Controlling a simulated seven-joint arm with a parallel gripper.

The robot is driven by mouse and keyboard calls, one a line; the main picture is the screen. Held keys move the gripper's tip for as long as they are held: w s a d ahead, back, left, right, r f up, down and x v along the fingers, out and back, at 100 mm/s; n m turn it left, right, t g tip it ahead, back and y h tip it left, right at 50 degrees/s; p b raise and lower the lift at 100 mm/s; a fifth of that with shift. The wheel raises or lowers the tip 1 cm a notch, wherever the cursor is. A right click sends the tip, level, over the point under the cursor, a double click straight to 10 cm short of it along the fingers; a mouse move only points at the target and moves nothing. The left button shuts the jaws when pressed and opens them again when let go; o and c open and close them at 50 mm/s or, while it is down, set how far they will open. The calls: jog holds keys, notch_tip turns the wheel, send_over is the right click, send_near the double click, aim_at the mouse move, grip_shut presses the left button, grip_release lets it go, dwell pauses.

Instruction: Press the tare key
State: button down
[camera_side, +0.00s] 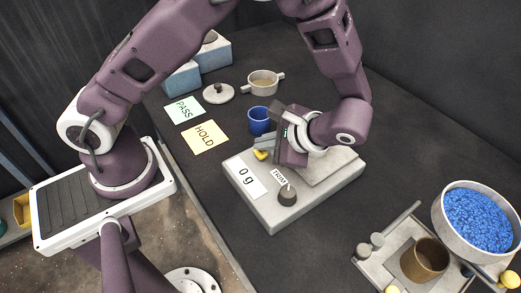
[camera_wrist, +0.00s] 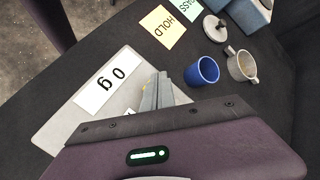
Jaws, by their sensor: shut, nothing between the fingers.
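The pale grey scale (camera_side: 268,212) stands on the dark table, with a display (camera_side: 246,178) reading "0 g" and a dark knob (camera_side: 287,195) labelled TRIM. A small yellow part (camera_side: 260,155) shows on the scale's left side, right beside my gripper; it may be the tare key. I cannot tell whether my gripper touches it. In the wrist view, my gripper (camera_wrist: 157,80) is shut and empty, its grey fingers over the scale beside the display (camera_wrist: 104,88).
A blue cup (camera_side: 259,121) stands just behind the scale. A two-handled pot (camera_side: 265,82), a lid (camera_side: 218,94) and PASS (camera_side: 183,110) and HOLD (camera_side: 205,137) cards lie farther back. A bowl of blue granules (camera_side: 480,218) and a brown cup (camera_side: 425,261) are at the right.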

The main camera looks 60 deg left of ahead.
aim_at(264, 154)
jog(key=shift+f, duration=0.45)
dwell(0.4)
jog(key=shift+r, duration=0.85)
jog(key=shift+r, duration=0.1)
jog(key=shift+r, duration=2.45)
jog(key=s+a+r+n+t+h, duration=0.2)
jog(key=s+r+n+t+h, duration=0.4)
jog(key=s+r+h, duration=0.3)
jog(key=s+r+t, duration=0.1)
jog(key=s+r, duration=0.3)
jog(key=r, duration=0.1)
jog(key=shift+a+n+t, duration=0.15)
jog(key=shift+n+t, duration=0.15)
